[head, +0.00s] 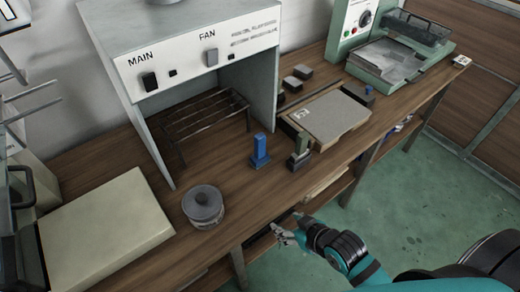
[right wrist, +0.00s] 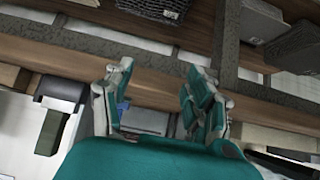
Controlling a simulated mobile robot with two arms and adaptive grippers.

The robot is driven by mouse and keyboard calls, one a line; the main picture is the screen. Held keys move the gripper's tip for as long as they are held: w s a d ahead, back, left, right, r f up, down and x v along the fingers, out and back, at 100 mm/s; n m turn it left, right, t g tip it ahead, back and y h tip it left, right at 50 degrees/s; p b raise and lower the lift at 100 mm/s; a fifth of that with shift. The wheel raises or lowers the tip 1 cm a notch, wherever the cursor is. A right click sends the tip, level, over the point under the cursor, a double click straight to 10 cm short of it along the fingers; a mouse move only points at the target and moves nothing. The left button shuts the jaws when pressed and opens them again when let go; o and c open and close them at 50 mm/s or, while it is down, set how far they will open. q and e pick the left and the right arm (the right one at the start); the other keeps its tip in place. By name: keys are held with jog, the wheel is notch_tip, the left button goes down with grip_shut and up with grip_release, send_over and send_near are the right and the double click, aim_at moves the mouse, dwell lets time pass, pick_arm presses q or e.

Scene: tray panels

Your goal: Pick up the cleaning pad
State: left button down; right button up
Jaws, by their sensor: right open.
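No item is clearly marked as the cleaning pad. A blue upright piece on a dark base (head: 260,151) stands on the wooden bench (head: 235,187), in front of the MAIN/FAN unit. A dark green upright piece on a base (head: 300,152) stands just right of it. Small dark blocks (head: 291,83) lie farther back; I cannot tell which of these is the pad. My right gripper (head: 284,236) is near the bench's front edge, apart from these pieces. In the right wrist view its fingers (right wrist: 160,105) are spread with nothing held between them. My left gripper is not in view.
A round lidded pot (head: 203,206) stands near the front edge. A big pale box (head: 100,232) is at left. The MAIN/FAN unit (head: 200,65) has a dark rack (head: 200,120) inside. A grey-topped flat box (head: 331,117) and a green machine (head: 385,62) are at right.

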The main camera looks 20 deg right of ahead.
jog(key=w+r+t+y, duration=0.1)
jog(key=w+r+t, duration=0.1)
jog(key=w+r+t+y, duration=0.1)
jog(key=w+r, duration=0.1)
jog(key=shift+d+r+n+t, duration=0.15)
jog(key=shift+r+n+t, duration=0.15)
jog(key=shift+t, duration=0.1)
jog(key=t+y, duration=0.1)
jog(key=t, duration=0.3)
send_near(262, 145)
jog(key=shift+t, duration=0.3)
jog(key=x, duration=0.2)
jog(key=p+x, duration=0.1)
jog(key=x, duration=0.3)
jog(key=shift+f+p, duration=0.35)
jog(key=shift+f, duration=0.05)
jog(key=p+x, duration=0.1)
jog(key=x, duration=0.4)
jog(key=shift+w, duration=0.1)
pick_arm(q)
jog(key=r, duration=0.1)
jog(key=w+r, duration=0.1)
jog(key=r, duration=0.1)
pick_arm(e)
jog(key=shift+r, duration=0.1)
grip_shut()
